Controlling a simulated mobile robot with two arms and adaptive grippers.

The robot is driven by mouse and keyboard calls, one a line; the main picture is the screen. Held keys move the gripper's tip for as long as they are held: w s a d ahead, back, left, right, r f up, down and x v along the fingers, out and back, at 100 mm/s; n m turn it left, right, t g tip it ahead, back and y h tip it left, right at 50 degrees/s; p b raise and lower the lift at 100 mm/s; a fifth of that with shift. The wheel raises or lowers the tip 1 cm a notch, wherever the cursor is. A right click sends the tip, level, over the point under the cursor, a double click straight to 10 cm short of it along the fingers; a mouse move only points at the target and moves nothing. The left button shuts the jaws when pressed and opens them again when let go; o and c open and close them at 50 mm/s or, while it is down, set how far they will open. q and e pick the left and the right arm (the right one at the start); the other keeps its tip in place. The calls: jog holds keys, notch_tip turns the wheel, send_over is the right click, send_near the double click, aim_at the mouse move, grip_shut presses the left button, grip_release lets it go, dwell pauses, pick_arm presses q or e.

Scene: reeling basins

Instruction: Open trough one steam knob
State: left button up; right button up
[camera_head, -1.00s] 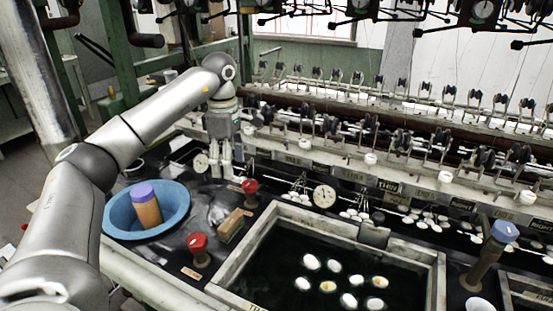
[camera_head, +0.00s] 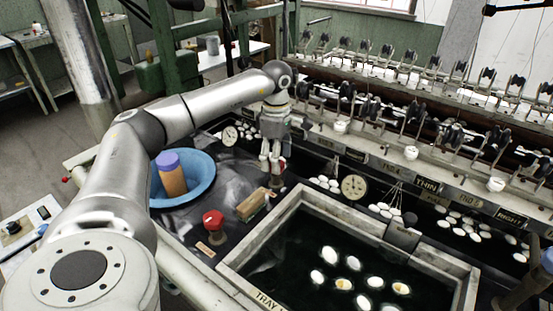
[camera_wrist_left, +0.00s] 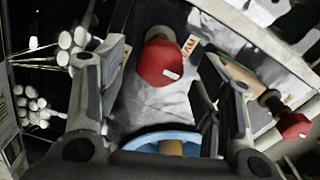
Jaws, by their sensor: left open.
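A red knob (camera_head: 281,164) stands on the dark bench top behind the trough (camera_head: 372,237), partly hidden by my left gripper (camera_head: 271,170). My left gripper points down at it with its fingers open. In the left wrist view the knob (camera_wrist_left: 160,64) shows between the two fingers, with visible gaps on both sides. A second red knob (camera_head: 213,219) stands nearer, left of the trough; it also shows at the right of the left wrist view (camera_wrist_left: 292,127). My right gripper is out of view.
A blue basin (camera_head: 205,165) with an orange-brown cylinder (camera_head: 171,180) stands left of the gripper. A brown block (camera_head: 251,205) lies between the knobs. A round gauge (camera_head: 354,187) and a machine rail with reels stand behind. White cocoons float in the trough.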

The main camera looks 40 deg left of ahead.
pick_arm(q)
jog(key=shift+f, duration=0.6)
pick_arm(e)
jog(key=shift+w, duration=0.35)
pick_arm(q)
jog(key=c, duration=1)
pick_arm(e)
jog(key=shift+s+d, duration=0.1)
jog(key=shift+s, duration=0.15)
